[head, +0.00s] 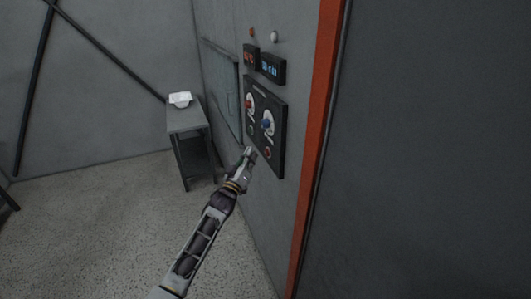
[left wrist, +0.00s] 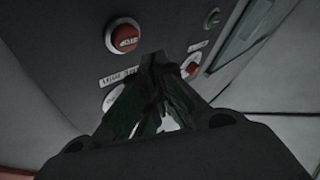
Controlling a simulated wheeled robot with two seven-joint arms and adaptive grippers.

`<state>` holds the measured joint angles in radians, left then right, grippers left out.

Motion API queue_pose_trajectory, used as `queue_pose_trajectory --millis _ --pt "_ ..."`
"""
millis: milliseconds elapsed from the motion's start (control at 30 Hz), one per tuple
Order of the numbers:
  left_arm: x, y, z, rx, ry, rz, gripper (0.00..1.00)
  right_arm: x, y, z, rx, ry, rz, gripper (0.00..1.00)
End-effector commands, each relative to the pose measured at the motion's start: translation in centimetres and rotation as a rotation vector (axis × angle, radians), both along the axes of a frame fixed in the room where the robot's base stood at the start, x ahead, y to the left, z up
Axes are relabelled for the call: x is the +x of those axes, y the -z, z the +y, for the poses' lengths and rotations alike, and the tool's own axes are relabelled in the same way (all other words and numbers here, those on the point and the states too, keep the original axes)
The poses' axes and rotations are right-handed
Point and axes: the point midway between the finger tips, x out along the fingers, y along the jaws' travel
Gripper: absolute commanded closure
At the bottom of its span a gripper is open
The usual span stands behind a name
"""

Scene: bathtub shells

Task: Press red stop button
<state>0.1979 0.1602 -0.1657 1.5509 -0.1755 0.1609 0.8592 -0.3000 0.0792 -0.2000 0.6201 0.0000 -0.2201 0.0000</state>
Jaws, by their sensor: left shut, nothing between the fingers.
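The red stop button (head: 267,153) is at the lower right of a dark control panel (head: 279,152) on the grey wall. In the left wrist view the round red button (left wrist: 123,36) with white lettering shows clearly at the upper left, uncovered. My left gripper (head: 249,153) is shut and empty. In the head view its tips appear just left of the button, near the panel's lower edge. In the left wrist view its fingers (left wrist: 164,66) are right of and below the button; contact with the panel cannot be told. My right gripper is not in view.
Displays (head: 272,68) sit above. A small table (head: 186,120) with a white object (head: 180,99) stands left. An orange edge (head: 318,120) runs beside the wall.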

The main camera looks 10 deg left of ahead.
Motion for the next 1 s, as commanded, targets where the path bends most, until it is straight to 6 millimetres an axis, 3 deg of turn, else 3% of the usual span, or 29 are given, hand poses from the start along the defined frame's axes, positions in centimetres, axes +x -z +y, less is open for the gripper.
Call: queue_pose_trajectory --millis 500,1000 --pt "-1.7 -0.1 2.4 0.000 0.000 0.001 1.00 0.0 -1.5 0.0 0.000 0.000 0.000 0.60" --pt "-1.8 0.0 2.6 0.000 0.001 -0.001 1.00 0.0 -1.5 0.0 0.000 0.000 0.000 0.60"
